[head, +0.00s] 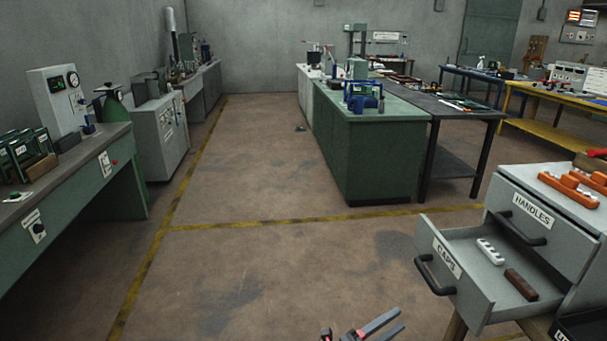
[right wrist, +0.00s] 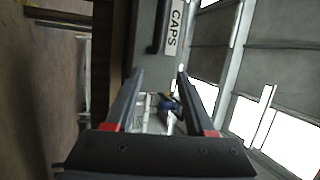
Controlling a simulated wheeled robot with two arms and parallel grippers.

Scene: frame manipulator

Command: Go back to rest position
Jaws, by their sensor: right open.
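My right gripper (head: 400,318) shows at the bottom edge of the head view, left of the drawer cabinet. Its two fingers are apart with nothing between them. It also shows in the right wrist view (right wrist: 161,72), empty, with the drawer front labelled CAPS (right wrist: 173,28) beyond the fingertips. In the head view the CAPS drawer (head: 452,243) is pulled out. A white piece (head: 490,251) and a brown piece (head: 521,284) lie in it. The gripper is apart from the drawer and its handle (head: 433,277). My left gripper is not in view.
The HANDLES drawer (head: 560,228) above looks shut. Orange parts (head: 568,188) lie on the cabinet top. A green workbench (head: 370,155) stands ahead, another bench (head: 75,190) at the left. The floor (head: 260,275) between them is clear, with yellow lines.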

